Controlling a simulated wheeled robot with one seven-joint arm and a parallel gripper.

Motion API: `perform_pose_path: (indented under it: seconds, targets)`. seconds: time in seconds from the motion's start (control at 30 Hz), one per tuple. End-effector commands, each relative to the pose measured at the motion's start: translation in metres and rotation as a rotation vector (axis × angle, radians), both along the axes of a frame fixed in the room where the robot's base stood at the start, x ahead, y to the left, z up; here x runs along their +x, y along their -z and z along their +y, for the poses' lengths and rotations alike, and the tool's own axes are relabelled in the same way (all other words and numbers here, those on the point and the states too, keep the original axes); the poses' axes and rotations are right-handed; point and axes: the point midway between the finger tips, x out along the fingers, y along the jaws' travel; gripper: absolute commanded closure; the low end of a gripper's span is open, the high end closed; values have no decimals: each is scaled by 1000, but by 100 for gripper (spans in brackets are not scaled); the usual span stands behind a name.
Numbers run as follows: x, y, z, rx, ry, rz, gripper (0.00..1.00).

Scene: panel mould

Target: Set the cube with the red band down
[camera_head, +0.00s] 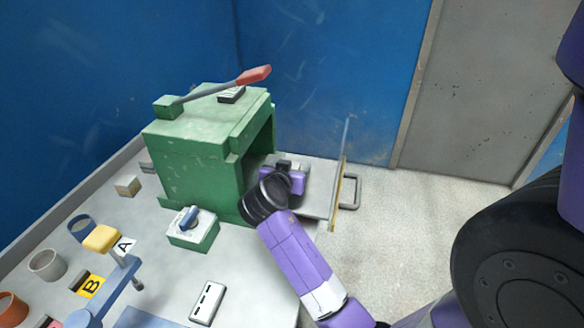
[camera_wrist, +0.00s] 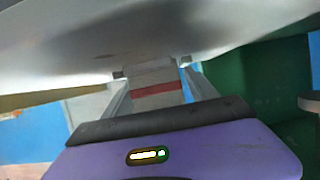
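In the wrist view, the cube with the red band (camera_wrist: 155,77) is pale grey, with a red stripe across its near face. It sits between the two fingers of my gripper (camera_wrist: 157,95), which look closed on its sides. A broad pale grey surface (camera_wrist: 60,45) lies close by the cube's far end; I cannot tell whether they touch. In the head view, my gripper (camera_head: 292,172) is at the right, open side of the green press (camera_head: 195,165), over the grey plate (camera_head: 318,190). The cube is hidden there by my wrist.
The press has a red-handled lever (camera_head: 254,75) on top. A door panel with a handle (camera_head: 351,190) stands right of the plate. A switch box (camera_head: 193,232), a beige cube (camera_head: 127,186), cups (camera_head: 47,264) and a white block (camera_head: 206,303) are on the table.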

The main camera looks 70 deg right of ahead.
Motion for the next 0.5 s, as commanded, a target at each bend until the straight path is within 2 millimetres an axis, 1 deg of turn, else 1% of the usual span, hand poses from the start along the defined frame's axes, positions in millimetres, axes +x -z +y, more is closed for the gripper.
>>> perform_pose_path:
  seconds: [0.17,0.27,0.37,0.5]
  targets:
    - [0,0,0,0,0,0,33]
    - [0,-4,0,0,0,0,33]
    - [0,-6,10,0,-3,-1,33]
    - [-1,-15,34,0,-5,-2,33]
